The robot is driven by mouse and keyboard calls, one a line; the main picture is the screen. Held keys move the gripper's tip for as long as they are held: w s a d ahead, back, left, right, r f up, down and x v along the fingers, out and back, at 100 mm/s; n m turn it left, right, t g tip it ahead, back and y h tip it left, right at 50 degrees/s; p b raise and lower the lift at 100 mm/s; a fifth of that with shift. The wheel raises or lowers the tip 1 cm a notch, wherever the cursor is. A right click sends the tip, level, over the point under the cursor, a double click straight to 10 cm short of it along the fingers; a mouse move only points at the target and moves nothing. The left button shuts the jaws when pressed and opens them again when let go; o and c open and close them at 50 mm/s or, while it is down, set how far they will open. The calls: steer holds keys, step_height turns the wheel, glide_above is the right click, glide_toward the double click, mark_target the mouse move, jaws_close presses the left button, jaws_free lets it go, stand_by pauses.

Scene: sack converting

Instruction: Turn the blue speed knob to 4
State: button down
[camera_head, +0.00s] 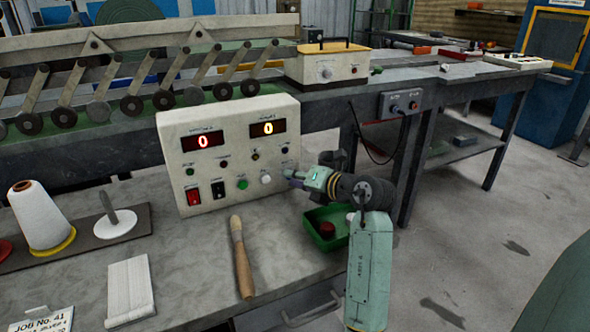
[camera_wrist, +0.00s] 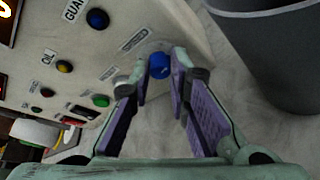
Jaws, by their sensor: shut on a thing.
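The blue speed knob (camera_wrist: 160,66) sits at the edge of the cream control panel (camera_wrist: 118,22) in the wrist view. My gripper (camera_wrist: 161,73) has its two purple-lined fingers on either side of the knob, shut on it. In the head view, my gripper (camera_head: 292,176) reaches the lower right of the control panel (camera_head: 222,136) from the right, and it hides the knob. The left display (camera_head: 203,141) and the right display (camera_head: 268,128) both show a red 0. I cannot read the knob's pointer or scale.
A green button (camera_head: 242,184) and a red switch (camera_head: 194,196) are on the panel's lower row. A green tray (camera_head: 326,238) stands below my wrist. A wooden-handled brush (camera_head: 242,262) lies in front. A grey round container (camera_wrist: 268,50) is right of the knob in the wrist view.

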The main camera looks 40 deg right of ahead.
steer(key=shift+m+t+y+p, duration=0.3)
steer(key=shift+m+y+p, duration=0.1)
steer(key=shift+m+p, duration=0.3)
steer(key=c, duration=1.5)
jaws_free()
steer(key=shift+f, duration=0.1)
steer(key=shift+s+d, duration=0.1)
steer(key=v, duration=1.2)
